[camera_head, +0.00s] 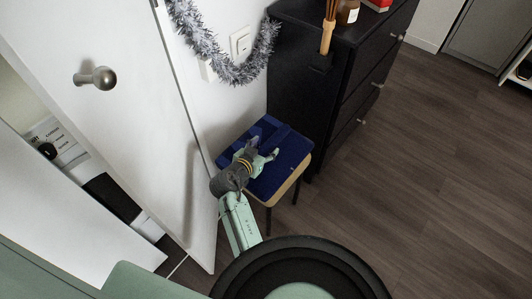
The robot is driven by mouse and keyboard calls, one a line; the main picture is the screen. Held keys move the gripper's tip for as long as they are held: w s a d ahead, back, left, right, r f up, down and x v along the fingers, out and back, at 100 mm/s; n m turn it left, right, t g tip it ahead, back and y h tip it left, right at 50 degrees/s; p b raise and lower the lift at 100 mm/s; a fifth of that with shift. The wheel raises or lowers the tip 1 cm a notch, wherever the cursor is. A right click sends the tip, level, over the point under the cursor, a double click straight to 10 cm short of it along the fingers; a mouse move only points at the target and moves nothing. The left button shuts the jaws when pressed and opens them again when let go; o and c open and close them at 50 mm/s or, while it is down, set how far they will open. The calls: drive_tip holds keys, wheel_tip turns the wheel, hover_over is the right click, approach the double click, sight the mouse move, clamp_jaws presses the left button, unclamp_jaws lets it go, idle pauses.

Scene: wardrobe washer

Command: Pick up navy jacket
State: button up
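The navy jacket (287,152) lies folded flat on top of a small stool (288,184) with a pale wooden edge and dark legs. It covers nearly all of the seat. My gripper (268,154) is over the middle of the jacket, with its pale green fingers apart. It is at or just above the cloth; I cannot tell whether it touches. No cloth shows between the fingers. My grey wrist hides the jacket's left part.
A black chest of drawers (335,85) stands right behind the stool. A white door (120,110) with a round knob is close on the left. Silver tinsel (222,62) hangs on the wall. The wooden floor (440,180) on the right is clear.

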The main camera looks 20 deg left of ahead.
clamp_jaws()
idle(0.5)
idle(0.3)
